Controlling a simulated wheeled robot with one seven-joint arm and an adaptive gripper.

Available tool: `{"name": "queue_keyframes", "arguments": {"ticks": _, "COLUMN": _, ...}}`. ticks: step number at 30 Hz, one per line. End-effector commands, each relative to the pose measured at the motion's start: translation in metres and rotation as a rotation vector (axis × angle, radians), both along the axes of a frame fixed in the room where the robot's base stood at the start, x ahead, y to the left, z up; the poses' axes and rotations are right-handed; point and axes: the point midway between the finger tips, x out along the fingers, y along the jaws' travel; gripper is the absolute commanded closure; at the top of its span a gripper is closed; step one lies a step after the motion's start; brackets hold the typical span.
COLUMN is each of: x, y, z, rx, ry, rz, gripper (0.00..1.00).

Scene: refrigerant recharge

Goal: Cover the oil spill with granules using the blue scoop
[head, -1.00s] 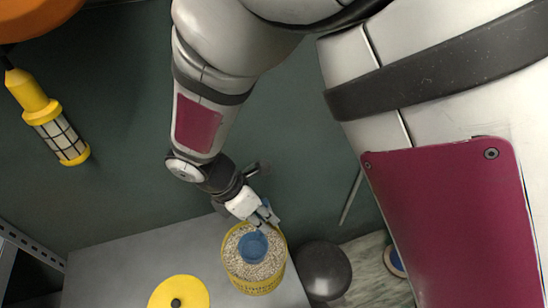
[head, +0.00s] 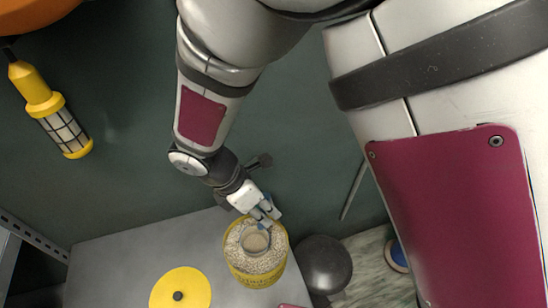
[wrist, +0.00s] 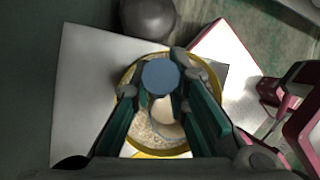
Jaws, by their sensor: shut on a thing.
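The blue scoop (head: 255,243) is in the mouth of a yellow bucket (head: 258,281) filled with pale granules (head: 236,250). Its bowl looks filled with granules. My gripper (head: 265,214) is above the bucket, shut on the scoop's handle, which is mostly hidden by the fingers. In the wrist view the blue end of the scoop (wrist: 160,75) shows between my fingers, with granules in the bucket below. I cannot make out the oil spill in any view.
The bucket stands on a grey metal table (head: 120,262) beside a yellow disc (head: 180,288). A dark rounded object (head: 323,264) is right of the bucket. A yellow caged lamp (head: 52,110) hangs at upper left. A pale mottled floor (head: 362,268) shows on the right.

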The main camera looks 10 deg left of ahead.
Motion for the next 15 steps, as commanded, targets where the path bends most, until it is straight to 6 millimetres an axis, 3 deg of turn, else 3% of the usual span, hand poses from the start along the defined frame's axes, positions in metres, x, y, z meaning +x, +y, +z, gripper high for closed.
{"name": "queue_keyframes", "arguments": {"ticks": 15, "x": -0.002, "y": 0.000, "z": 0.032, "rx": 0.000, "ry": 0.001, "rz": -0.001, "gripper": 1.00}}
